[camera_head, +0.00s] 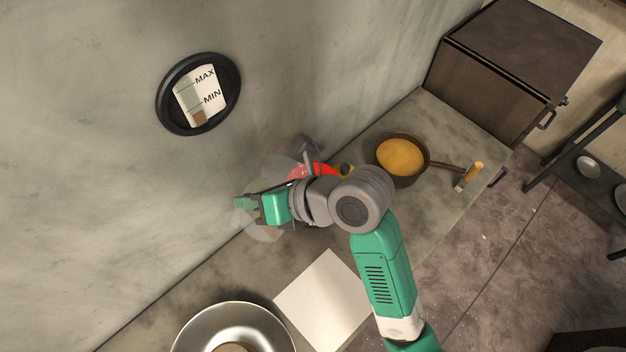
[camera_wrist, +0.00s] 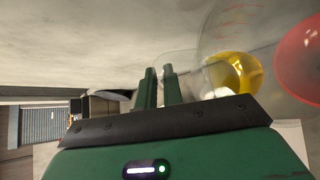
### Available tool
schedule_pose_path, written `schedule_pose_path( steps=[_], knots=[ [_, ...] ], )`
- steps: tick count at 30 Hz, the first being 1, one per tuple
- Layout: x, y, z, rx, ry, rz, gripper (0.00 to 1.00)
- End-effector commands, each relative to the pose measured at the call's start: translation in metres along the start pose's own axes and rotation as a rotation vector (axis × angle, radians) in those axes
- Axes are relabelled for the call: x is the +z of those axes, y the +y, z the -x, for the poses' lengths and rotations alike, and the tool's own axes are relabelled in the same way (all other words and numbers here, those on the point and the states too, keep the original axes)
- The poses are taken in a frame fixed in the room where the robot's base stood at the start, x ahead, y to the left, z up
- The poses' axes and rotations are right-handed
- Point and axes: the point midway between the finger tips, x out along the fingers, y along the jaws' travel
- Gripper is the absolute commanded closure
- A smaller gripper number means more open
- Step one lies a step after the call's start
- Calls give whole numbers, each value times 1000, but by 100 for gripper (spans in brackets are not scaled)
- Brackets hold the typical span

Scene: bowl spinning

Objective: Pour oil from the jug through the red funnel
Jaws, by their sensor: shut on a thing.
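My gripper (camera_head: 246,204) is shut on a clear jug, out over the counter by the wall. In the wrist view the fingers (camera_wrist: 160,80) are close together at the jug's near side. The transparent jug (camera_head: 264,230) is partly hidden by my gripper and wrist in the head view. Yellow oil (camera_wrist: 240,73) shows inside clear walls in the wrist view. The red funnel (camera_head: 322,170) is just right of the jug, mostly behind my wrist; a translucent red part of it (camera_wrist: 302,65) shows at the wrist view's right edge. I cannot tell whether oil is flowing.
A wall gauge (camera_head: 199,95) marked MAX and MIN shows a brown level below MIN. A pan (camera_head: 402,156) of yellow liquid stands right of the funnel. A metal bowl (camera_head: 192,335) and a white sheet (camera_head: 324,300) lie nearer. A dark metal box (camera_head: 520,55) stands behind.

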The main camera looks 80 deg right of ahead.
Motion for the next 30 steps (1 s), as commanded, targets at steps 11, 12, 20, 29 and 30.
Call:
schedule_pose_path(
  steps=[11, 12, 20, 29, 30],
  knots=[
    [18, -15, 18, 166, -18, -179, 100],
    [22, -15, 22, 182, -20, -197, 100],
    [34, -17, 33, 257, -26, -272, 100],
    [37, -24, 37, 301, -30, -317, 100],
    [37, -25, 37, 304, -30, -321, 100]
  ],
)
